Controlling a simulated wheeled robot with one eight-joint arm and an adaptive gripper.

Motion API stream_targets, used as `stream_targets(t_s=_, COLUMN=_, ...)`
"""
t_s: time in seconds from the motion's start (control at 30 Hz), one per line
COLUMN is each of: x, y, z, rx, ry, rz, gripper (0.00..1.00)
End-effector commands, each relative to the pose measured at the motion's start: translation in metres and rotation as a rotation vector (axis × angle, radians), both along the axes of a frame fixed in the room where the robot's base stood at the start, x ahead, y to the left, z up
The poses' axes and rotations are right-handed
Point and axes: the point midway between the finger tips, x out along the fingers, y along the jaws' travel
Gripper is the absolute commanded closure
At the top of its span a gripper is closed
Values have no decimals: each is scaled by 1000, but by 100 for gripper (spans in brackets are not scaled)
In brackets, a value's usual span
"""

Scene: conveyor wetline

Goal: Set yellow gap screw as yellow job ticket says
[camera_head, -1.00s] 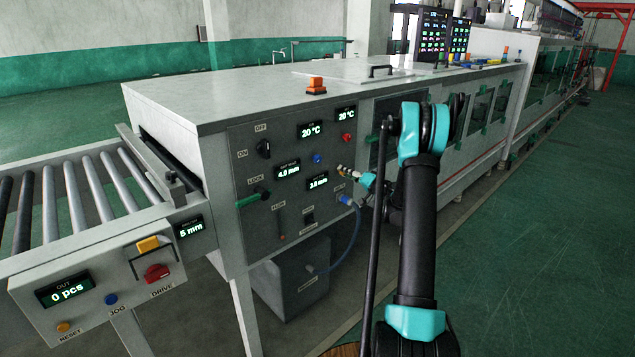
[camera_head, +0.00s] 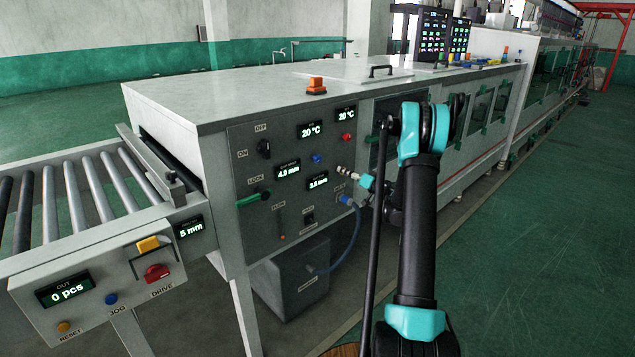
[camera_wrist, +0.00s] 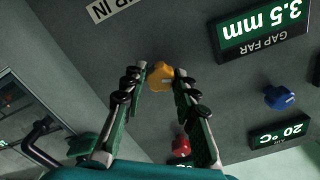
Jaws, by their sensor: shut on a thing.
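The yellow gap screw (camera_wrist: 159,74) stands out from the grey panel in the wrist view. My gripper (camera_wrist: 160,77) is shut on it, with one fingertip on each side. In the head view my gripper (camera_head: 346,174) is at the panel's right part, and the screw is hidden there. The GAP FAR display (camera_wrist: 264,34) reads 3.5 mm, upside down in the wrist view; it also shows in the head view (camera_head: 318,182). Another gap display (camera_head: 288,170) reads 4.0 mm. I see no yellow job ticket in either view.
A blue knob (camera_wrist: 279,97) and a red knob (camera_wrist: 181,145) are near the screw. A green lock handle (camera_head: 253,198) sticks out from the panel's left. A blue hose (camera_head: 352,235) hangs below my gripper. The green floor at right is clear.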

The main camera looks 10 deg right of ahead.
Motion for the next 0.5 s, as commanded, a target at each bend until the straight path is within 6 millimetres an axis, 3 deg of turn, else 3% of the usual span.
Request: stream_targets(t_s=0.5, x=0, y=-1, z=-1, rx=-244, ry=-175, rz=0, gripper=92)
